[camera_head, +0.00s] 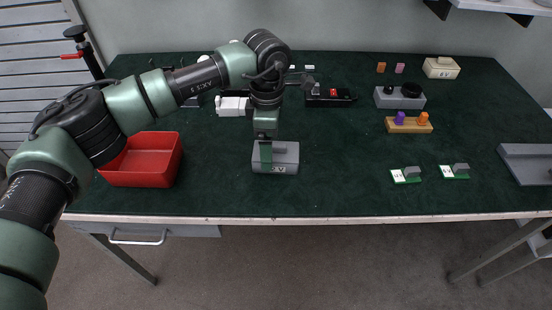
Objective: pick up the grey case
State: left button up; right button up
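The grey case (288,155) stands on the dark green table mat, near the front edge and left of the middle. It has a small white label low on its front face. My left gripper (265,152) comes straight down from above onto the case. One flat green finger overlaps the near face of the case, left of its middle. The other finger is hidden, so I cannot tell whether the fingers press on the case. The case looks level and appears to rest on the mat. My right gripper is not in view.
A red bin (143,160) stands to the left. White parts (231,106) and a black tool with red (330,97) lie behind. A grey block with black knobs (400,98), a peg board (409,125) and small green-based pieces (405,175) stand right. The middle mat is clear.

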pick_arm(q)
notch_tip(320, 180, down, 4)
jog(key=shift+r, duration=0.2)
jog(key=c, duration=1.5)
notch_tip(320, 180, up, 10)
jog(key=shift+s+r, duration=0.1)
jog(key=shift+f, duration=4.9)
